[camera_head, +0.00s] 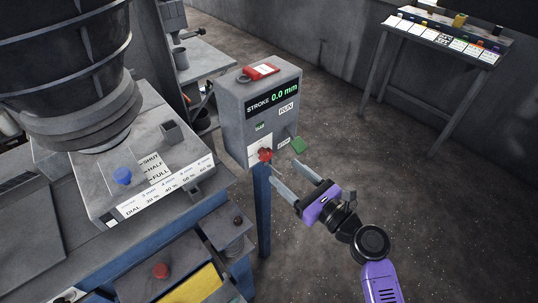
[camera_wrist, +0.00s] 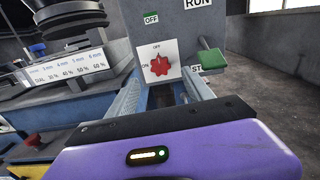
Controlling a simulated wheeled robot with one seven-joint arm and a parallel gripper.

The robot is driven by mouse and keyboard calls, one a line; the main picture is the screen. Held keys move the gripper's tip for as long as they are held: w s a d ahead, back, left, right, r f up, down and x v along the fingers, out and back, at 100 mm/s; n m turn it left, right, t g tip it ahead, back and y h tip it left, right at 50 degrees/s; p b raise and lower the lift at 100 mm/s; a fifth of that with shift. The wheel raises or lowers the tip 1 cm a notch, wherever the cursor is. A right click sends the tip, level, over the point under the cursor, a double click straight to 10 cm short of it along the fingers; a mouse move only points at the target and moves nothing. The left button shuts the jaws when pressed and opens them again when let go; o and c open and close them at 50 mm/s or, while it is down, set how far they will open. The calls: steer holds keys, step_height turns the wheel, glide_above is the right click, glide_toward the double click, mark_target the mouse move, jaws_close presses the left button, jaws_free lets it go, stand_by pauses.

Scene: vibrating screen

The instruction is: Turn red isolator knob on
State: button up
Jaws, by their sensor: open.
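The red isolator knob (camera_head: 265,155) sits on a white plate low on the front of the grey control box (camera_head: 234,118). In the wrist view the red knob (camera_wrist: 160,65) is star-shaped, on the white plate marked OFF at the top and ON at the left. My purple gripper (camera_head: 294,184) is open and empty, its two grey fingers pointing at the knob from the lower right. The fingertips look short of the knob, with a visible gap. In the wrist view my fingers (camera_wrist: 165,93) straddle the space below the knob.
A green paddle (camera_head: 299,145) sticks out right of the knob. A blue post (camera_head: 262,208) stands below it. The left bench holds a blue knob (camera_head: 122,176) and a dial label. A red button (camera_head: 161,271) is lower. A table (camera_head: 445,40) stands far right; open floor lies between.

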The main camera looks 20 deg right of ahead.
mark_target(268, 157)
steer(key=shift+p+x, duration=0.45)
steer(key=shift+x, duration=3.45)
jaws_close()
steer(key=shift+f, duration=0.1)
